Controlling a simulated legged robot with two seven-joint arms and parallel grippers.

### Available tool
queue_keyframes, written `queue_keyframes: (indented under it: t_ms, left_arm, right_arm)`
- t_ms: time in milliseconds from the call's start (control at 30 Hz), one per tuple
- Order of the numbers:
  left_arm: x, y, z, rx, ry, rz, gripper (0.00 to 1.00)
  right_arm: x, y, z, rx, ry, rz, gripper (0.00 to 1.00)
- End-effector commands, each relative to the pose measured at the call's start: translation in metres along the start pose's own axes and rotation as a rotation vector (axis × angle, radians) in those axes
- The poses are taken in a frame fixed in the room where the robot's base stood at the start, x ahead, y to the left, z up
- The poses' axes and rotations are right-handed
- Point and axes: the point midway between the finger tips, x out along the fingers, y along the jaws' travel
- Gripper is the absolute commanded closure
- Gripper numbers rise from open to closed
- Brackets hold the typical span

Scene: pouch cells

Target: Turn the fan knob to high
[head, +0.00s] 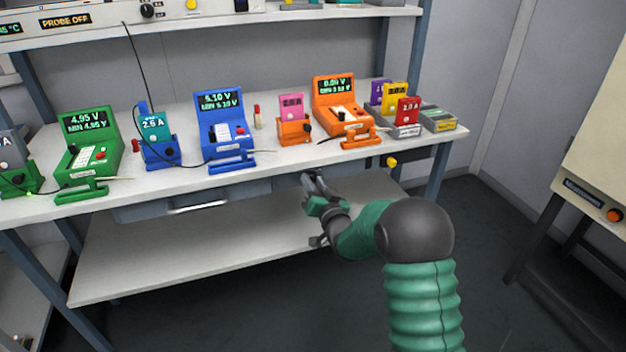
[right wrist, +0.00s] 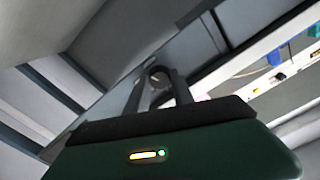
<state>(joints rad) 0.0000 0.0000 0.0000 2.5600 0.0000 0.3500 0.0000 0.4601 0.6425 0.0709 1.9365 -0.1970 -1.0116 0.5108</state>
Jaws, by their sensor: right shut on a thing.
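My right gripper (head: 313,182) is at the front of the bench, just below the edge of its top. My left gripper is not in view.
The bench top (head: 180,185) carries several coloured meters, including an orange one (head: 340,112) and a blue one (head: 222,130). A yellow knob (head: 391,162) sits under the front edge. A cream cabinet (head: 600,150) with an orange knob (head: 614,215) stands at right. The lower shelf (head: 160,260) is clear.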

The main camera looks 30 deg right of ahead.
Motion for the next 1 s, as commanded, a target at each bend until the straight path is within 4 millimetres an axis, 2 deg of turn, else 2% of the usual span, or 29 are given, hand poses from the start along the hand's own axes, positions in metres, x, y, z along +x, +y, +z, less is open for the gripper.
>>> queue_keyframes:
  t_ms: [33,400,1000]
  left_arm:
    - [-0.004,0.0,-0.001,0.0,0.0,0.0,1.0]
    - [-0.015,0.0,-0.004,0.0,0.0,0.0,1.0]
    - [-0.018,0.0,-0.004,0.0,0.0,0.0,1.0]
  right_arm:
    - [-0.002,0.003,0.006,0.039,-0.018,0.009,1.0]
    - [-0.002,0.003,0.008,0.278,-0.018,0.01,1.0]
    - [-0.002,0.003,0.009,0.356,-0.017,0.009,1.0]
